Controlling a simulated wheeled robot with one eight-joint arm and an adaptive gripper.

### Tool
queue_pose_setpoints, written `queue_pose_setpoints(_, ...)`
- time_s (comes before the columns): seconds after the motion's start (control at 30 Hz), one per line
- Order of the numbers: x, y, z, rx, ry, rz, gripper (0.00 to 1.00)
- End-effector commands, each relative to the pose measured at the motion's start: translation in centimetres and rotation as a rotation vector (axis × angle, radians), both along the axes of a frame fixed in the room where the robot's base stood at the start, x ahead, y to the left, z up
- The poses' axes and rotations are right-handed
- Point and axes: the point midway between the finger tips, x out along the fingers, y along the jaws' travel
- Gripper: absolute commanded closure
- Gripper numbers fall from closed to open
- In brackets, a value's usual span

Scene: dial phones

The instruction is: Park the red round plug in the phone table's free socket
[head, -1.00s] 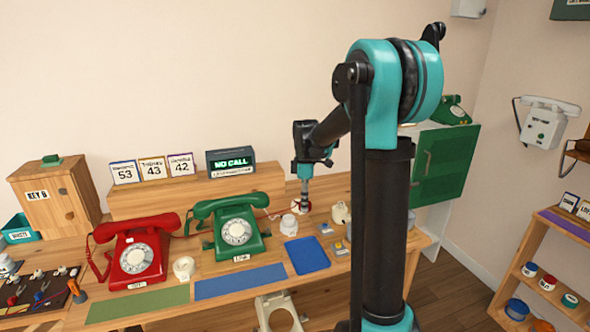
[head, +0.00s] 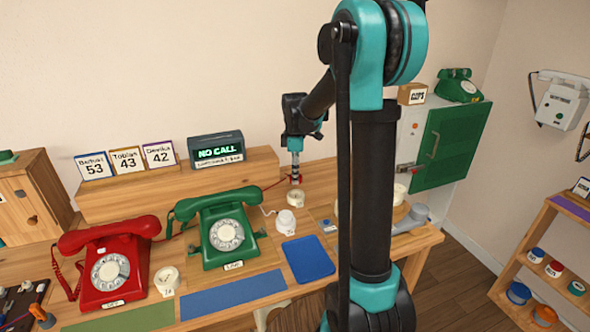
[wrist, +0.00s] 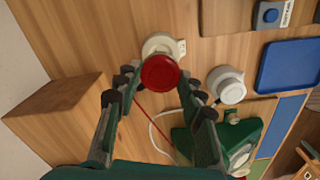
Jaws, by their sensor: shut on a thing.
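My gripper (head: 295,172) is shut on the red round plug (wrist: 159,72), which also shows small under the fingers in the head view (head: 295,180). The plug hangs just above a cream round socket (head: 296,198) at the back of the phone table (head: 320,180). In the wrist view, the plug's red disc overlaps the edge of this socket (wrist: 160,43). A thin red cord (wrist: 142,108) leads from the plug toward the green phone (head: 224,230). A white plug-like piece with a white cord (head: 286,222) sits nearby. Another cream round socket (head: 166,281) stands between the phones and looks empty.
A red phone (head: 110,262) stands at left. A blue tray (head: 307,259) and blue mat (head: 234,293) lie in front. A wooden riser with a NO CALL display (head: 216,150) is behind. A grey handset-like object (head: 410,220) lies near the right edge. My arm hides part of the table.

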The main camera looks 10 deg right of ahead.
Motion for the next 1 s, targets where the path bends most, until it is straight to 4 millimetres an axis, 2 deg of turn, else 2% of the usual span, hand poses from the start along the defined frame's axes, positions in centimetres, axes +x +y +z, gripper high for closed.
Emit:
queue_pose_setpoints(0.2,0.0,0.0,-2.0,0.0,0.0,0.0,0.84)
queue_pose_setpoints(0.43,0.0,0.0,-3.4,0.0,0.0,0.0,0.84)
queue_pose_setpoints(1.0,0.0,0.0,-3.9,0.0,0.0,0.0,0.84)
